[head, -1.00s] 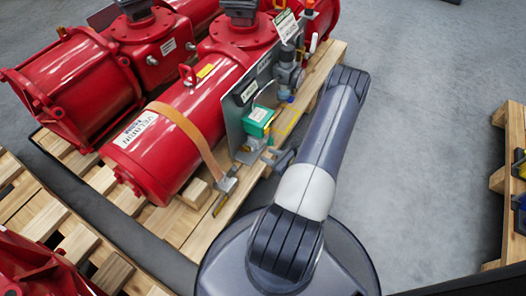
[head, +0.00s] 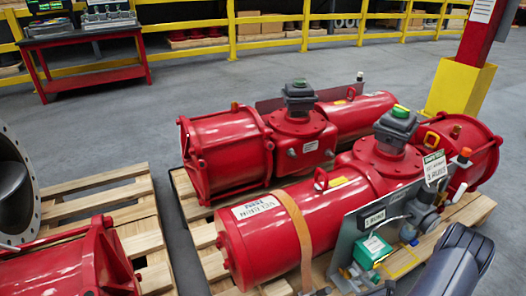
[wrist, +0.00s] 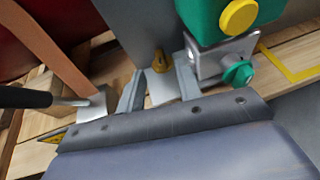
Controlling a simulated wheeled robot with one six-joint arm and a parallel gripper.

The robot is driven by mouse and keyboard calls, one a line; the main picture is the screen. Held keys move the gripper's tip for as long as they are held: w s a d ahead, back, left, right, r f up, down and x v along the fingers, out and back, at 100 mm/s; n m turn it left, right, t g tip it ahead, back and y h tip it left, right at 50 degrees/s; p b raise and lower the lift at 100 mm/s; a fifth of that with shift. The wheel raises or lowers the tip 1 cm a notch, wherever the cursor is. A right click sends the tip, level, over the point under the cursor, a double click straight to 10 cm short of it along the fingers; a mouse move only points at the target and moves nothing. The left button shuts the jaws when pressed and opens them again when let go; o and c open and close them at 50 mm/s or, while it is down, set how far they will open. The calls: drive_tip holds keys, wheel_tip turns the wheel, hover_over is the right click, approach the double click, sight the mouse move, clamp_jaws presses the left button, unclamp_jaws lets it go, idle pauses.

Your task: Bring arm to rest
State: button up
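In the wrist view, my gripper (wrist: 158,78) has its two grey fingers apart, with a gap between them. A pale surface and a small brass-coloured fitting (wrist: 160,60) show in and beyond the gap; I see nothing clamped. The green box with a yellow knob (wrist: 238,16) is just beyond the right finger. In the head view, my arm (head: 455,262) shows at the lower right, beside the red valve actuator (head: 258,248) and its panel with the green box (head: 373,249). My gripper is not clearly seen in the head view.
An orange strap (head: 298,232) goes over the near actuator. A second red actuator (head: 225,150) lies behind it. Wooden pallets (head: 100,205) stand at the left. A yellow post base (head: 458,88), a red table (head: 85,75) and yellow railing (head: 270,42) are farther back, past open floor.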

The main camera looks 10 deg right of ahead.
sight(349, 273)
drive_tip(key=b+x, duration=0.1)
drive_tip(key=x, duration=0.3)
drive_tip(key=shift+w+f, duration=0.1)
idle(0.3)
